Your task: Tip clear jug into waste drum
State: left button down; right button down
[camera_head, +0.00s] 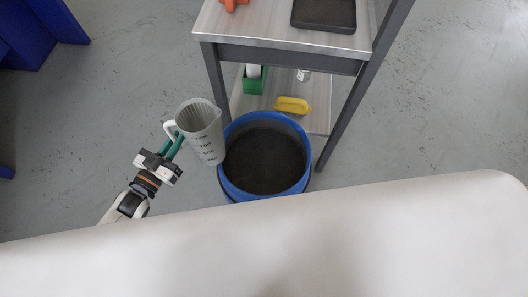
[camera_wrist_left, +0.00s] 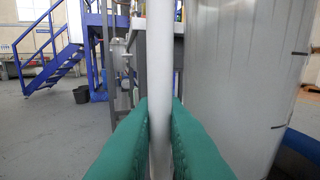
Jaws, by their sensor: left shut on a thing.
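The clear jug (camera_head: 203,131) is a greyish see-through measuring jug with dark markings, to the left of the waste drum in the head view. It looks close to upright with a slight lean. My left gripper (camera_head: 174,146) is shut on the jug's handle, a pale bar (camera_wrist_left: 160,85) between the green fingers in the left wrist view. The jug's wall (camera_wrist_left: 233,80) fills the right of that view. The waste drum (camera_head: 230,183) is blue, open on top and dark inside. The jug's right side overlaps the drum's left rim in the picture. My right gripper is out of view.
A grey-framed bench (camera_head: 275,34) stands behind the drum, with a black tray (camera_head: 324,14) on top. Its lower shelf (camera_head: 318,105) holds a yellow thing (camera_head: 292,105) and a green holder (camera_head: 254,83). Blue steps (camera_wrist_left: 50,68) stand far left. The floor left is clear.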

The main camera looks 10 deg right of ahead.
aim_at(169, 133)
pick_arm(q)
jog(key=shift+r, duration=0.1)
notch_tip(169, 133, up, 5)
jog(key=p, duration=0.5)
dwell(0.3)
